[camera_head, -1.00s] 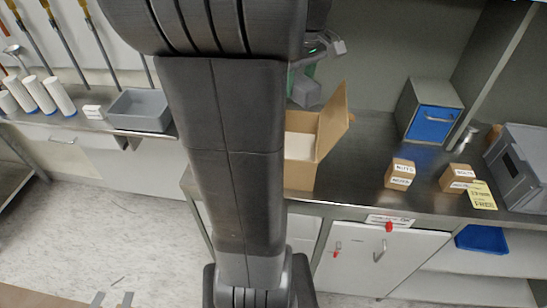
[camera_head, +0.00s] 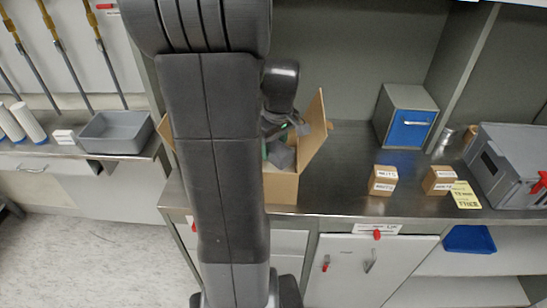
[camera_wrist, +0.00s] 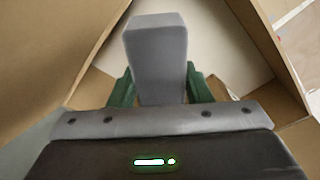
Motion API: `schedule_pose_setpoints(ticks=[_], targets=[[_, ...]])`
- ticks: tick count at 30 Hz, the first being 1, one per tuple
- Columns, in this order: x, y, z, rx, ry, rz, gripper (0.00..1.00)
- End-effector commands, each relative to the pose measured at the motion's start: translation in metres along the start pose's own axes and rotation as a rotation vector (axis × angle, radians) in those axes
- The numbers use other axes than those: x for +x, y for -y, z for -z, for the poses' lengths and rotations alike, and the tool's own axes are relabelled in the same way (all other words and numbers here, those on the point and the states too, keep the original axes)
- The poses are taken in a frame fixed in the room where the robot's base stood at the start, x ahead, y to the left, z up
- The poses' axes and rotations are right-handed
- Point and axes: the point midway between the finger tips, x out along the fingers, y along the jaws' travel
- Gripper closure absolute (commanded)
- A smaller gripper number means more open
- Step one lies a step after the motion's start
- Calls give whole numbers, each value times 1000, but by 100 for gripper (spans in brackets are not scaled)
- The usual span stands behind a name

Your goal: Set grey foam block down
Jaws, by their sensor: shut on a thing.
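A grey foam block (camera_wrist: 155,50) stands out between the green fingers of my gripper (camera_wrist: 154,85) in the wrist view. My gripper is shut on it. Brown cardboard walls and flaps surround the block there, with a pale surface beyond it. In the head view the grey foam block (camera_head: 281,156) shows at the open top of a cardboard box (camera_head: 283,188) on the steel counter. My arm hides the box's left part. I cannot tell whether the block touches the box's bottom.
Two small labelled cartons (camera_head: 383,180) (camera_head: 438,180) stand on the steel counter (camera_head: 335,190) right of the box. A blue-fronted cabinet (camera_head: 405,117) and a grey crate (camera_head: 510,165) are farther right. A grey tray (camera_head: 115,132) is at left.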

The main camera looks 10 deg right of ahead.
Motion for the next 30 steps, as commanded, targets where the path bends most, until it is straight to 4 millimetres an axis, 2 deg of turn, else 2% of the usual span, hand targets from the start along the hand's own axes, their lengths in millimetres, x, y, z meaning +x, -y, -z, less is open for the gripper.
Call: schedule_pose_setpoints(ticks=[3,7,20,21,24,30], targets=[[20,1,-3,1,4,5,77],[37,1,-5,0,3,4,77],[44,0,-6,0,1,1,77],[44,0,-6,0,1,1,52],[43,0,-6,0,1,1,33],[43,0,-6,0,1,1,33]])
